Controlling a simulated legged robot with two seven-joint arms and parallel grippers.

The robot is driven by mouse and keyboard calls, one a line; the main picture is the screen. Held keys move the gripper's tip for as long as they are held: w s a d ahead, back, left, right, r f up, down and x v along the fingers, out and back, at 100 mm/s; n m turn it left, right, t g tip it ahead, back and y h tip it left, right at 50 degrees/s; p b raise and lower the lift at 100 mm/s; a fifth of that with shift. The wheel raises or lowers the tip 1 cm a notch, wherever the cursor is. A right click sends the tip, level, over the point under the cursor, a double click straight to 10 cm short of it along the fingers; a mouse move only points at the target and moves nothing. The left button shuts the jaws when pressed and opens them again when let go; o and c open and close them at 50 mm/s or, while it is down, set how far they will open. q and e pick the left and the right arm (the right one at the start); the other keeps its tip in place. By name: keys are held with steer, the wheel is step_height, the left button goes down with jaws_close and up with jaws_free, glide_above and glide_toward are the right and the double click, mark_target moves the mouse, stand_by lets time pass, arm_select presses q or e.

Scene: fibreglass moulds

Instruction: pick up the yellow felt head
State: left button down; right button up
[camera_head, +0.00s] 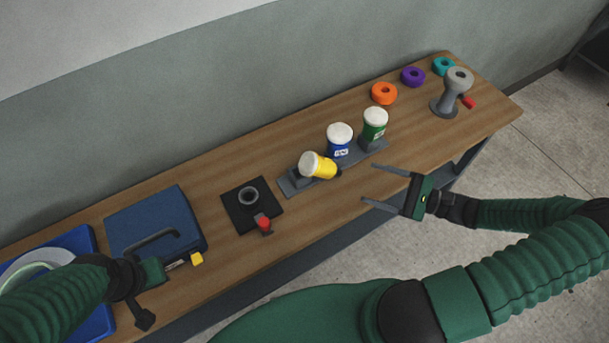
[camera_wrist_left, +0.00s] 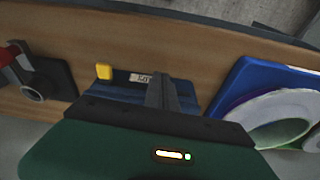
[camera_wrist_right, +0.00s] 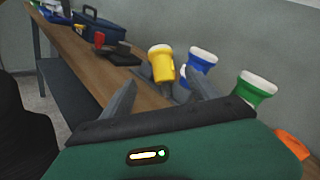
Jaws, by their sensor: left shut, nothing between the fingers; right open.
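The yellow felt head (camera_head: 325,168) has a yellow body and a white felt top. It lies tilted at the near-left end of a grey rack (camera_head: 292,188), its white top toward the left. In the right wrist view the yellow felt head (camera_wrist_right: 162,68) shows beyond and between the fingertips. My right gripper (camera_head: 370,185) is open and empty, right of the yellow head and apart from it, fingers pointing left. It also shows in the right wrist view (camera_wrist_right: 163,92). My left gripper (camera_wrist_left: 160,82) is shut and empty, over the blue case at the left.
Blue (camera_head: 340,140) and green (camera_head: 375,126) felt heads stand upright in the rack. A black plate (camera_head: 236,222) with a ring and red knob, and a blue case (camera_head: 140,215), lie left. Orange (camera_head: 384,93), purple (camera_head: 413,76) and teal rings (camera_head: 443,66) and a grey stand (camera_head: 446,102) are right.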

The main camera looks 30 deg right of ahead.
mark_target(322, 168)
steer(key=shift+w+a+r, duration=0.1)
steer(key=shift+w, duration=0.3)
steer(key=x, duration=1.1)
steer(key=shift+s+a+p, duration=0.2)
steer(key=shift+s+p, duration=0.1)
steer(key=shift+p, duration=0.05)
steer(key=x, duration=0.5)
steer(key=shift+w+d, duration=0.2)
steer(key=shift+w+a, duration=0.2)
steer(key=shift+a, duration=0.1)
steer(key=shift+s+a, duration=0.1)
steer(key=shift+a, duration=0.05)
steer(key=shift+c, duration=1.4)
jaws_close()
